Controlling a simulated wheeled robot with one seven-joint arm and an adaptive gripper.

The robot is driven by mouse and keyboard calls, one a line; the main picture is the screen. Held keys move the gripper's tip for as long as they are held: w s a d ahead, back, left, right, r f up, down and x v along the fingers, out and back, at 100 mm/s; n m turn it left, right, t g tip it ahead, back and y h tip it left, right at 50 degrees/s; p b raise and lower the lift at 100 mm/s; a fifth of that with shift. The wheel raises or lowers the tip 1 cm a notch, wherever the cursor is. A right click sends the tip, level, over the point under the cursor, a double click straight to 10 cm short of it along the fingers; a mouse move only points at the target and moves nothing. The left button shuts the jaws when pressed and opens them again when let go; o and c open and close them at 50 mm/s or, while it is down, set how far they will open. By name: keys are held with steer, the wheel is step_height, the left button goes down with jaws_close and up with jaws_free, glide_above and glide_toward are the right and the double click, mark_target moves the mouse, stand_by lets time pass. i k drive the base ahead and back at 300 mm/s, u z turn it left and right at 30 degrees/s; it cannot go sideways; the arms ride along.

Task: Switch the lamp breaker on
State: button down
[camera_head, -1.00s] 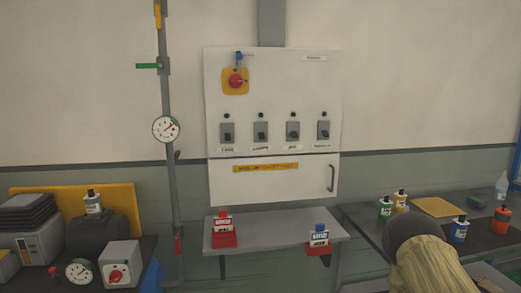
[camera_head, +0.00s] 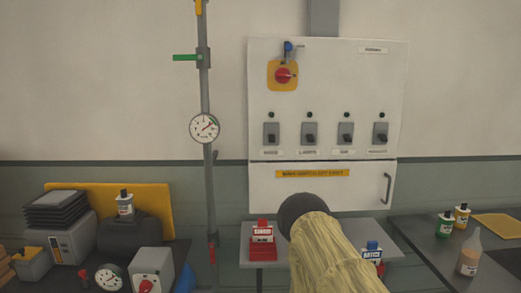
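A white breaker panel (camera_head: 335,105) hangs on the wall. It carries a row of several grey breakers with dark levers: a far-left one (camera_head: 271,133), a second (camera_head: 309,134), a third (camera_head: 346,134) and a far-right one (camera_head: 381,133). Their small labels are blurred, so I cannot tell surely which is the lamp breaker. The lever positions are too small to read. A dark round lamp dot sits above each. A red rotary switch (camera_head: 283,75) on a yellow plate is at the upper left, with a blue padlock-like item (camera_head: 288,47) above it. My arm rises at bottom centre; my gripper is not visible.
A shelf (camera_head: 330,230) below the panel holds a red tagged block (camera_head: 263,243) and a blue one (camera_head: 372,253). A pipe with a gauge (camera_head: 204,128) stands left. Side benches hold equipment at left and bottles (camera_head: 469,255) at right. The space before the panel is clear.

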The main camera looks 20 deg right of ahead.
mark_target(310, 138)
steer(key=z, duration=0.15)
steer(key=i, duration=0.95)
steer(key=z, duration=0.9)
